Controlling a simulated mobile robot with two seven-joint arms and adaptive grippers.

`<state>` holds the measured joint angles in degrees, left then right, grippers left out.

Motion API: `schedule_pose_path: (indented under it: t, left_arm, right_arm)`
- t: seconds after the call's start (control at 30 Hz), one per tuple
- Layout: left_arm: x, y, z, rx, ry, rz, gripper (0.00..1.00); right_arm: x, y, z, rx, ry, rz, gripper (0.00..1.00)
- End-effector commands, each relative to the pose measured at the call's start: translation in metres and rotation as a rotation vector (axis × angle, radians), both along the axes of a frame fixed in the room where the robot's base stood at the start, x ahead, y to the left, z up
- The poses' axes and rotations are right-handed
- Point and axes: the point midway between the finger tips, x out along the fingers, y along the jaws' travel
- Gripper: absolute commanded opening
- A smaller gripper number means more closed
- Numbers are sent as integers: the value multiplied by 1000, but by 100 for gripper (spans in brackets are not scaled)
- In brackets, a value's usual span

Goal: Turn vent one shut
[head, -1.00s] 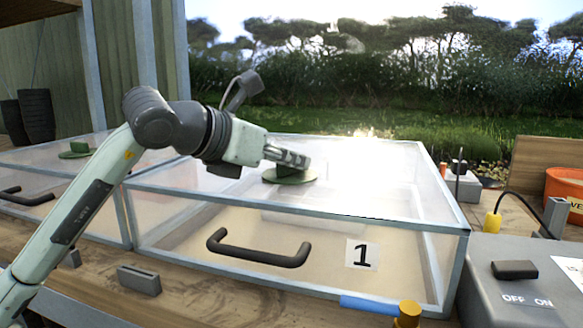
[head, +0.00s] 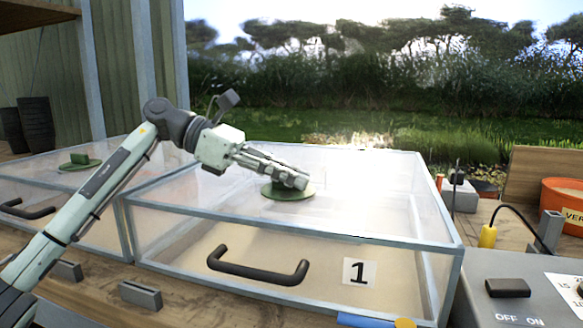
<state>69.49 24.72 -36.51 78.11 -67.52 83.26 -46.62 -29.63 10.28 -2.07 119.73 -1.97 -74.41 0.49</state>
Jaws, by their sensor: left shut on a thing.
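The clear-lidded frame (head: 290,238) marked with a "1" label (head: 359,272) stands in the middle of the head view. Its vent, a round green disc (head: 286,194), lies on the lid. My left gripper (head: 298,180) reaches in from the left and is shut on the vent's knob, over the middle of the disc. The fingers hide most of the knob, so I cannot tell how far it is turned. My right gripper is not in view.
A second lidded frame with its own green vent (head: 79,163) stands at the left. A black handle (head: 258,268) sits on the front of frame one. A grey switch box (head: 515,285) and an orange bucket (head: 562,200) stand at the right.

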Motion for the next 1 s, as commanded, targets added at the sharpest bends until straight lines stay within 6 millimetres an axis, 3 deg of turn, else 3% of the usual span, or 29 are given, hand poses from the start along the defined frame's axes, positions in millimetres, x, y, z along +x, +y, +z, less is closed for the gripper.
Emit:
schedule_pose_path:
  t: [0.4, 0.97, 1.0]
  left_arm:
    - [-1, 0, 1, 1, -2, -195, 0]
    - [-2, 0, -1, 4, -1, -224, 0]
    - [-2, 0, -1, 4, -1, -225, 14]
  right_arm:
    - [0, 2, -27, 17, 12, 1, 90]
    - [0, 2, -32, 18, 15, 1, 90]
    - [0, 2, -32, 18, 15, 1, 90]
